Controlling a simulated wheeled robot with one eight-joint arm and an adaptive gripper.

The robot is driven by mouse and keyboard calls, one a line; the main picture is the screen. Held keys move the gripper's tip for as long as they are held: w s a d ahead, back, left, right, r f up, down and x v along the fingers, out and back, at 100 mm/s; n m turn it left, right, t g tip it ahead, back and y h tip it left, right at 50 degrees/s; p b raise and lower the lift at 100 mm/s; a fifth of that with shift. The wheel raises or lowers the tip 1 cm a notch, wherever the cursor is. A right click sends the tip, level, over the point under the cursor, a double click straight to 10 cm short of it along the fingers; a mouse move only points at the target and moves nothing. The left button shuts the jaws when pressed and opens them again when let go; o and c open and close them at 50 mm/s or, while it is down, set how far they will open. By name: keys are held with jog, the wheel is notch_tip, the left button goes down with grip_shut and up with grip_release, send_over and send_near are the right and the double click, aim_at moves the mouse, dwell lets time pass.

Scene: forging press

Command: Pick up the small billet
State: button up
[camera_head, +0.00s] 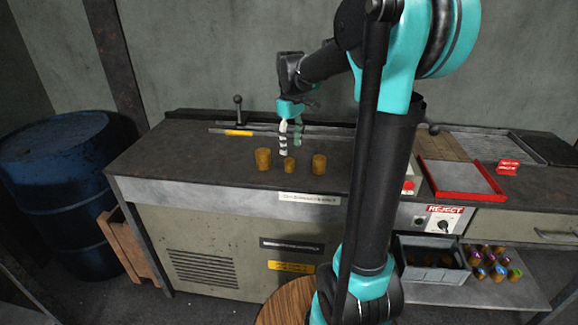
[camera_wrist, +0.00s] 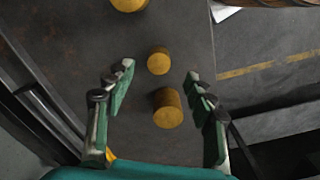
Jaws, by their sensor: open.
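Three brown-gold cylindrical billets stand upright in a row on the dark bench top. The small billet (camera_head: 289,166) is the middle one, between a larger left billet (camera_head: 263,159) and a larger right billet (camera_head: 319,163). My gripper (camera_head: 290,147) is open and empty, pointing down just behind the row in the head view. In the wrist view the small billet (camera_wrist: 158,62) shows between the open fingertips (camera_wrist: 158,72), not touched by them.
A rail with a lever (camera_head: 238,112) runs behind the billets. A red tray (camera_head: 462,178) lies on the right bench. A grey bin (camera_head: 433,272) and several coloured-top pieces sit on a lower shelf. A blue barrel (camera_head: 68,190) stands left. Bench top left of the billets is clear.

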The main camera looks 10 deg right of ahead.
aim_at(289, 160)
jog(key=shift+w+a+f, duration=0.1)
jog(key=shift+f, duration=1.75)
jog(key=shift+w+a+f, duration=0.1)
jog(key=shift+f, duration=1.75)
grip_shut()
